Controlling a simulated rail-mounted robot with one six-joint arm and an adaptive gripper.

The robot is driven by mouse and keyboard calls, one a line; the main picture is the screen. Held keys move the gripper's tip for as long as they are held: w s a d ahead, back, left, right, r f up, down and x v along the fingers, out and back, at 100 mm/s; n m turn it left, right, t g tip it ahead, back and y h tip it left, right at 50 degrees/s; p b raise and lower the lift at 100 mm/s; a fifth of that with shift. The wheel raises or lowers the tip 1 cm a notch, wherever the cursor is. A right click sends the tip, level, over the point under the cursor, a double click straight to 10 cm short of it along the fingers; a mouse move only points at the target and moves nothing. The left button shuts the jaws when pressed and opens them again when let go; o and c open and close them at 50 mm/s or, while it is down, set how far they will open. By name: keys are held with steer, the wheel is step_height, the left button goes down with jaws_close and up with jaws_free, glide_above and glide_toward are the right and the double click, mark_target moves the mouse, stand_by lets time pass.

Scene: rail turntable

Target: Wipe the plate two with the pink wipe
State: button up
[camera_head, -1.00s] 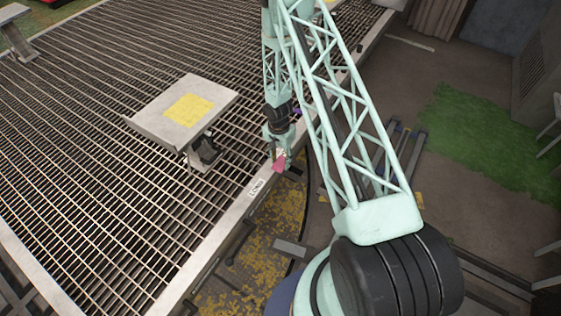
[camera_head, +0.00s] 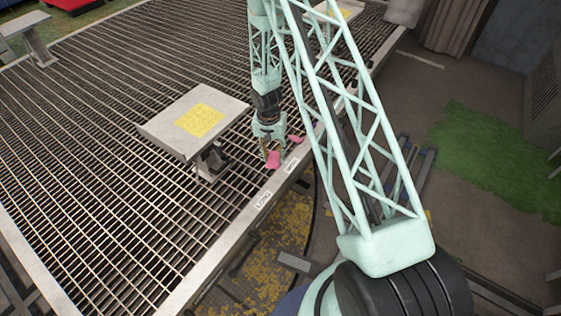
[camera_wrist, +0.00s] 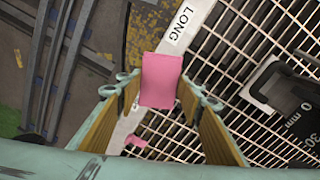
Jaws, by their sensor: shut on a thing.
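My gripper (camera_head: 269,150) hangs over the near edge of the grating and is shut on a pink wipe (camera_head: 274,160). In the wrist view the wipe (camera_wrist: 161,80) sits between the two finger pads. A pale plate (camera_head: 160,129) with a yellow patch (camera_head: 200,120) stands on a post to the left of my gripper, apart from it. A second plate with a yellow patch (camera_head: 340,13) shows at the top, partly behind my arm. I cannot tell which is plate two. Another small pink piece (camera_head: 296,139) lies near the rail; it also shows in the wrist view (camera_wrist: 135,141).
A metal rail (camera_head: 225,238) edges the slatted grating (camera_head: 90,170). It bears a LONG label (camera_head: 263,200) and another label (camera_head: 291,168). A dark clamp-like part (camera_head: 213,160) sits under the nearer plate. A further pale stand (camera_head: 25,27) is at the far left.

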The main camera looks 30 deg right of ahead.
steer(key=a+r+n, duration=0.4)
steer(key=a+r, duration=0.3)
steer(key=r, duration=0.4)
steer(key=s+a+r+n, duration=0.1)
steer(key=a+r+n, duration=0.3)
steer(key=a+r, duration=0.3)
steer(key=shift+s+a+r, duration=0.15)
steer(key=shift+s+r, duration=0.15)
steer(key=shift+r, duration=1.6)
